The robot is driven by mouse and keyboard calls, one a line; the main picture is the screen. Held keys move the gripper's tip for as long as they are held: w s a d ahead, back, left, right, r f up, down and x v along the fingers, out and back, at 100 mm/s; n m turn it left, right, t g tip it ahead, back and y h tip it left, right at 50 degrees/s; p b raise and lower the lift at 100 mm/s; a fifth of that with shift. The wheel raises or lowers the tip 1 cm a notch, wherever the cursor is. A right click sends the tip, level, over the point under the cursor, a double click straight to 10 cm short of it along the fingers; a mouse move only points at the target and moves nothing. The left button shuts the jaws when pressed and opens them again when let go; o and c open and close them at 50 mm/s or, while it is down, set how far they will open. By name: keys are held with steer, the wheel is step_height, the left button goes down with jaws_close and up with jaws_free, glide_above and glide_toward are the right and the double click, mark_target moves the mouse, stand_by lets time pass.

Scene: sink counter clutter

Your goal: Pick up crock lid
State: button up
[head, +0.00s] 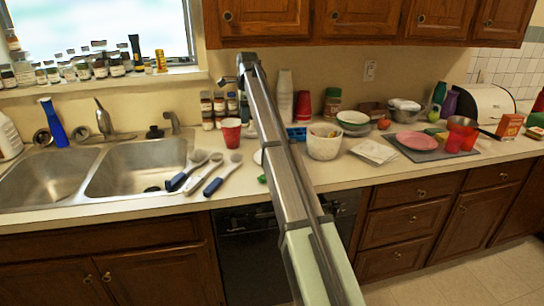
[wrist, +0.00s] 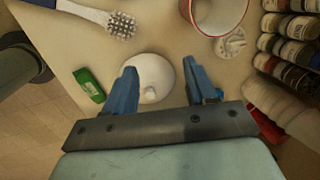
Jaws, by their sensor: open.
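The crock lid is a round white disc with a small knob (wrist: 150,78) in the wrist view, lying on the counter. In the head view only a sliver of the lid (head: 257,157) shows beside my arm. My gripper (wrist: 163,82) is open and empty, above the counter. In the wrist view its two blue fingers appear on either side of the lid, with the left finger overlapping the lid's left edge. I cannot tell how high the fingers are above it. In the head view my arm hides the fingers.
A green packet (wrist: 88,84) and a scrub brush (wrist: 118,24) lie left of the lid. A red-and-white cup (wrist: 216,12) stands beyond it. Spice jars (wrist: 290,52) and stacked white cups (wrist: 285,105) are to the right. A white crock (head: 323,146) holds things on the counter.

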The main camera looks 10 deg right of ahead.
steer(key=s+d+g+h, duration=0.1)
steer(key=s+d+g, duration=0.15)
steer(key=d, duration=0.85)
steer(key=f, duration=0.6)
steer(key=shift+s+a+f, duration=0.15)
steer(key=shift+s+f, duration=0.05)
steer(key=shift+f, duration=0.2)
steer(key=shift+w+a+f, duration=0.1)
steer(key=shift+w+f, duration=0.05)
steer(key=shift+f, duration=1.35)
steer(key=shift+w+a+f, duration=0.1)
steer(key=shift+w+f, duration=0.05)
steer(key=shift+f, duration=1.35)
jaws_close()
